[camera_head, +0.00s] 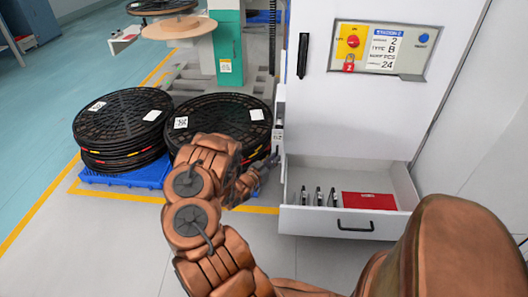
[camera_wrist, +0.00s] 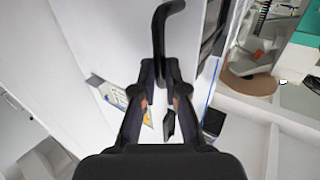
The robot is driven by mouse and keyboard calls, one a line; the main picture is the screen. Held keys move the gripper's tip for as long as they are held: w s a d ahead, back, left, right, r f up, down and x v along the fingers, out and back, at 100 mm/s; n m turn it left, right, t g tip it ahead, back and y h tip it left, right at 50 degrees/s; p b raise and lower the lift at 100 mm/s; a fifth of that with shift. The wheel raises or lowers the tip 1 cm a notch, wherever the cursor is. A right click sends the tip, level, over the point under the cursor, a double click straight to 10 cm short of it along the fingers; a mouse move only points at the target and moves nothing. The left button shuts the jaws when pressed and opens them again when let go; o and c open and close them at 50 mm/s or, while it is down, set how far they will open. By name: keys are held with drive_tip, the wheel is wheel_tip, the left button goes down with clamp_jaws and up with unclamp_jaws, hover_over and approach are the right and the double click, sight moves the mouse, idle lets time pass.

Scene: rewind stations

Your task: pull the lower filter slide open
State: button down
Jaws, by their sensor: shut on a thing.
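My gripper (camera_head: 264,166) is low at the left edge of the white cabinet in the head view. In the wrist view my gripper (camera_wrist: 160,72) has its two dark fingers closed around a black bent handle (camera_wrist: 159,35), which sticks out beyond the fingertips. A narrow white slide front (camera_head: 278,134) with a small label stands at the cabinet's left edge, just above my gripper in the head view. I cannot tell from the head view how far the slide is out, and the handle's root is hidden.
An open white drawer (camera_head: 311,221) with several black items and a red item (camera_head: 368,201) juts out right of my gripper. A control panel (camera_head: 383,50) is on the cabinet front. Black reels (camera_head: 122,113) stacked on a blue pallet (camera_head: 126,179) stand to the left.

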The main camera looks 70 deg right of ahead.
drive_tip(key=shift+w+a+r, duration=0.1)
drive_tip(key=shift+a, duration=0.3)
drive_tip(key=c, duration=1.5)
unclamp_jaws()
drive_tip(key=shift+c, duration=0.2)
drive_tip(key=shift+o, duration=0.3)
drive_tip(key=v, duration=1.2)
